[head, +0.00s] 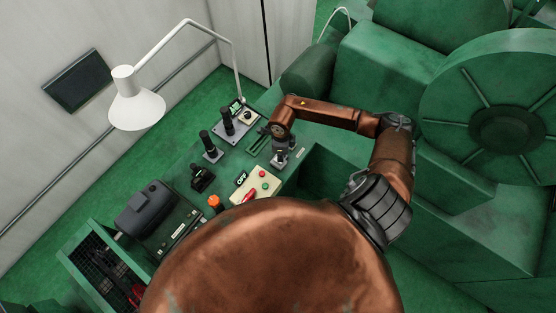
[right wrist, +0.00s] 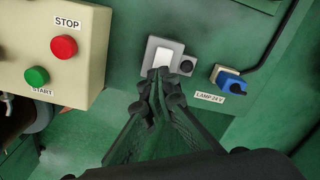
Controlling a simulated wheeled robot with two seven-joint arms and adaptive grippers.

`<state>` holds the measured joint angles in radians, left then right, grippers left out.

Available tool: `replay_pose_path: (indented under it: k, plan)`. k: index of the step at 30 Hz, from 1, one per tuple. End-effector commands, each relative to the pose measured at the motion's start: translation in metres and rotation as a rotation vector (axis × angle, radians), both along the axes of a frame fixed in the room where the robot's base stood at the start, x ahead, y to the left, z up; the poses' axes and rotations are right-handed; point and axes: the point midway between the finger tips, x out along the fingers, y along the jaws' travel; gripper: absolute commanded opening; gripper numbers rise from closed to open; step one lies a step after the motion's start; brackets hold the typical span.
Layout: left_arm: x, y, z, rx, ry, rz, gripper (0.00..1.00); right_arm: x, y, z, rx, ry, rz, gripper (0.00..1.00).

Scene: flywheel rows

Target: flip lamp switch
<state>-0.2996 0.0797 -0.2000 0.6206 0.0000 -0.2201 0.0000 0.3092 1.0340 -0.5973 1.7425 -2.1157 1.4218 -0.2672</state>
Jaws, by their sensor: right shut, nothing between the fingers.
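The white desk lamp (head: 136,108) stands on its jointed arm at the upper left of the head view. In the right wrist view, a white rocker switch (right wrist: 163,57) sits in a grey plate on the green panel, beside a round black knob (right wrist: 187,66). A label reading LAMP 24V (right wrist: 210,97) is to its lower right. My right gripper (right wrist: 160,73) is shut and empty, its tips at the lower edge of the rocker; I cannot tell if they touch it. In the head view, my right gripper (head: 282,157) hangs over the console, hiding the switch. My left gripper is out of view.
A cream box with red STOP (right wrist: 63,47) and green START (right wrist: 37,75) buttons is close on the left. A blue plug (right wrist: 230,82) with a black cable is on the right. Black levers (head: 228,122) stand on the console. A large green wheel (head: 500,110) is at the right.

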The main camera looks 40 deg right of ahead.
Motion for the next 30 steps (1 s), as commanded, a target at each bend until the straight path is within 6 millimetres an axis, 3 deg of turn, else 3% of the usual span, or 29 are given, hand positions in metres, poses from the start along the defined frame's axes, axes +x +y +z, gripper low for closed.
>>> replay_pose_path:
  k: [30]
  plan:
    - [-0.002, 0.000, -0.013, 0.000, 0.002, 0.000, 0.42, 0.000, 0.000, -0.015, 0.000, 0.000, 0.000, 0.00]
